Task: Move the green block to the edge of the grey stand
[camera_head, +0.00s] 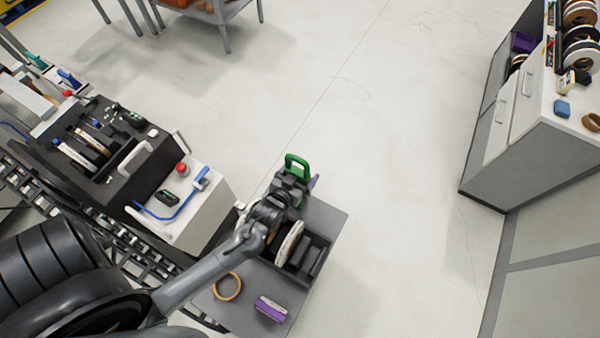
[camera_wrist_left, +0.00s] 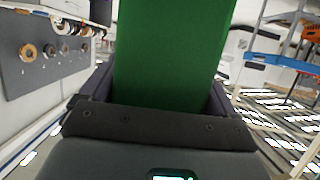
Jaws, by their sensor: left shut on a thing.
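The green block (camera_head: 297,162) shows in the head view as a green shape with an opening, at the far end of my left arm. In the left wrist view the green block (camera_wrist_left: 172,50) is large and stands between the two dark fingers. My left gripper (camera_head: 291,185) is shut on it. The grey stand (camera_head: 325,213) lies below and around the gripper, and the block appears by its far edge. I cannot tell whether the block touches the stand. My right gripper is not in view.
On the stand are a dark holder with a pale roll (camera_head: 289,243), a tan ring (camera_head: 228,287) and a purple box (camera_head: 271,308). A black and white machine (camera_head: 203,222) stands close left. A cabinet (camera_head: 540,150) is far right. Open floor lies between.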

